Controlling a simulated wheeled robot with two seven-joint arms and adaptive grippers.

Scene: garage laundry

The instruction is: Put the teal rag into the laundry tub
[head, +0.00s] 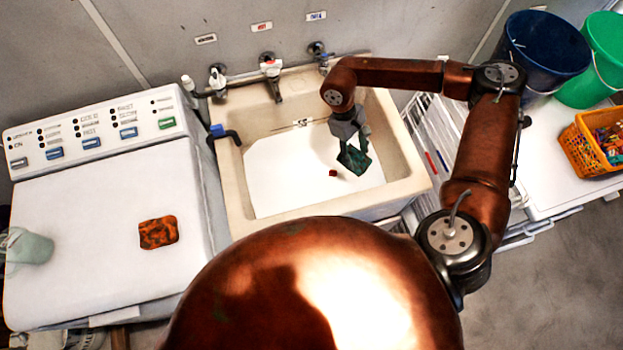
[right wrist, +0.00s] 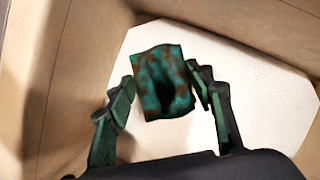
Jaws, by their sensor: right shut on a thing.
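The teal rag (head: 354,160), with brown stains, hangs from my right gripper (head: 350,143). In the right wrist view the rag (right wrist: 163,80) sits between the two fingertips of the gripper (right wrist: 165,92), which is shut on it. The laundry tub (head: 236,190) is a beige sink with a white bottom. The gripper and rag are over the tub's inside, toward its right side. The tub's wall (right wrist: 28,70) and white bottom show below the rag in the right wrist view; I cannot tell the exact gap. My left gripper is not in view.
A small dark red object (head: 333,173) lies on the tub's bottom. Taps (head: 271,75) stand along the back rim. An orange stained rag (head: 158,232) and a pale cup (head: 28,246) are on the washer (head: 90,215) at left. Buckets (head: 545,50) and an orange basket (head: 590,150) stand at right.

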